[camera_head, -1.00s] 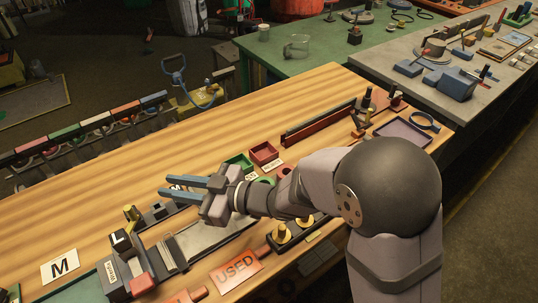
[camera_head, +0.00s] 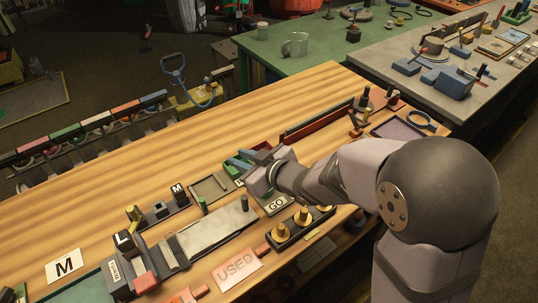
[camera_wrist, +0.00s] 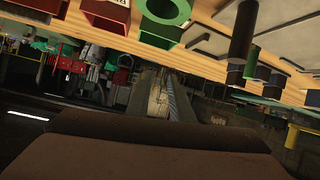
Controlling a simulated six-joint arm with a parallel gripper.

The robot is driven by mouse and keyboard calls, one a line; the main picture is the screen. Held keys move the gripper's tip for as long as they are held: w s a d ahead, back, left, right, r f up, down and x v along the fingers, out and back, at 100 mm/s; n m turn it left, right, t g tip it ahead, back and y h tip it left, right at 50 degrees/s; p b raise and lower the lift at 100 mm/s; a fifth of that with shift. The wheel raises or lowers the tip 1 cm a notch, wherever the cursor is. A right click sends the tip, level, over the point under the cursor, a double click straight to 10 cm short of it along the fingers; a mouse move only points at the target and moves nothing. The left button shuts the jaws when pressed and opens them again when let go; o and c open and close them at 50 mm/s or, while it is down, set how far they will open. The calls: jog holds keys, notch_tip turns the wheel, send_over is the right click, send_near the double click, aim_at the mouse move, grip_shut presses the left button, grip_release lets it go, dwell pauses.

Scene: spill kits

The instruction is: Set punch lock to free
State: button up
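A dark device (camera_head: 118,280) with a small vertical label stands at the front left of the wooden bench in the head view. It carries a red block (camera_head: 144,282) and a black block marked L (camera_head: 124,240). A grey plate (camera_head: 215,229) lies right of it. I cannot tell which part is the punch lock or read its setting. In the wrist view, my gripper's fingers (camera_wrist: 155,95) are also apart.
A GO plate (camera_head: 276,206) lies below my gripper's wrist. The bench's back left is clear.

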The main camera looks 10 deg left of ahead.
jog(key=d+h, duration=0.1)
jog(key=d, duration=0.1)
jog(key=w+d+m+h, duration=0.1)
jog(key=d, duration=0.1)
jog(key=w+d+f+m+t+h, duration=0.1)
jog(key=d, duration=0.1)
jog(key=shift+w+d+p, duration=0.2)
jog(key=shift+d+p, duration=0.15)
jog(key=shift+d, duration=0.05)
jog(key=shift+a, duration=0.1)
jog(key=shift+s+a+b, duration=0.15)
jog(key=shift+a+b, duration=0.15)
jog(key=shift+b, duration=0.1)
jog(key=s+a+r+n+g+y+b, duration=0.1)
jog(key=s+a+n+y+b, duration=0.1)
jog(key=s+a+b, duration=0.3)
jog(key=s+a+r+n+g+y+b, duration=0.2)
jog(key=s+a+y+b, duration=0.3)
jog(key=s, duration=0.6)
jog(key=s+a+r+n+g+y+b, duration=0.1)
jog(key=s+a+g+y+b, duration=0.1)
jog(key=s+a+b, duration=0.4)
jog(key=s+y+b, duration=0.1)
jog(key=s, duration=0.2)
jog(key=shift+a+r+n+y+b, duration=0.15)
jog(key=shift+n+y+b, duration=0.15)
jog(key=shift+n, duration=0.1)
jog(key=shift+s+a+g+p, duration=0.1)
jog(key=shift+a+g+p, duration=0.1)
jog(key=shift+g+p, duration=0.15)
